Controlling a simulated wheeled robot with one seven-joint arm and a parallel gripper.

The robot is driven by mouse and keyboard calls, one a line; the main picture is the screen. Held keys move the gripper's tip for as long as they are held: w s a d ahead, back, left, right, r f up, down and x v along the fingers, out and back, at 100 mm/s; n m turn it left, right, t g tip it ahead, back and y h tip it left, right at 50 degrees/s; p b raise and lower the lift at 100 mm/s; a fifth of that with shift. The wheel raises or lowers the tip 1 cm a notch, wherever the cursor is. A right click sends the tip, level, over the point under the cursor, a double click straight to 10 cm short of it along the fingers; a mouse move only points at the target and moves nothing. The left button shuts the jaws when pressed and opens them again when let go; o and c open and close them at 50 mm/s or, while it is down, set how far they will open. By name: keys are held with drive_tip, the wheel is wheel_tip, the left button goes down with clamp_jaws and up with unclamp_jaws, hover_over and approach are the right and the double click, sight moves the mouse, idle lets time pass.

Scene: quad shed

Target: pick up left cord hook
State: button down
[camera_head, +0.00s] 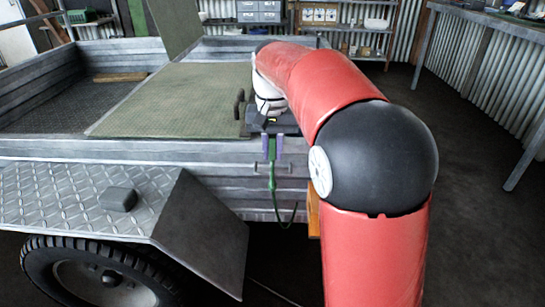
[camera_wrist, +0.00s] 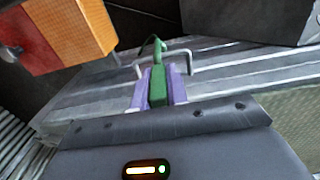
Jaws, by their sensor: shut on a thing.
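The left cord hook (camera_head: 272,150) is green and shows just below my gripper at the trailer's side wall. A green cord (camera_head: 276,200) hangs down from it in a curve. In the wrist view the green hook (camera_wrist: 158,84) lies between the two purple fingers of my gripper (camera_wrist: 160,88), which are shut on it. In the head view my gripper (camera_head: 272,147) points down along the outside of the wall. The far end of the hook is close to bent metal rods on the wall; I cannot tell whether they touch.
The trailer (camera_head: 60,150) fills the left, with a green-grey board (camera_head: 170,100) in its bed. A tread-plate mudguard (camera_head: 75,205) covers the tyre (camera_head: 100,275). In the wrist view an orange and red lamp (camera_wrist: 75,35) is at upper left. A workbench (camera_head: 490,20) stands right; floor there is clear.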

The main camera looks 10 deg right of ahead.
sight(272, 160)
drive_tip(key=s+a+b, duration=0.1)
drive_tip(key=s+a, duration=0.1)
drive_tip(key=s, duration=0.6)
drive_tip(key=s+a+b, duration=0.1)
drive_tip(key=s+a, duration=0.1)
drive_tip(key=s, duration=0.7)
drive_tip(key=shift+a, duration=0.3)
drive_tip(key=shift+f, duration=0.1)
drive_tip(key=w+d, duration=0.1)
drive_tip(key=w, duration=0.4)
drive_tip(key=w+d+p, duration=0.1)
drive_tip(key=w+d, duration=0.1)
drive_tip(key=w, duration=0.4)
drive_tip(key=w+d+p, duration=0.1)
drive_tip(key=w, duration=0.4)
drive_tip(key=shift+w+d, duration=0.25)
drive_tip(key=shift+w+d+f, duration=0.1)
drive_tip(key=shift+w+f, duration=0.1)
drive_tip(key=shift+f, duration=0.35)
drive_tip(key=shift+w+f, duration=0.2)
drive_tip(key=shift+f, duration=0.3)
drive_tip(key=shift+f+p, duration=0.3)
drive_tip(key=shift+p, duration=0.05)
drive_tip(key=shift+f, duration=0.2)
drive_tip(key=shift+f, duration=0.1)
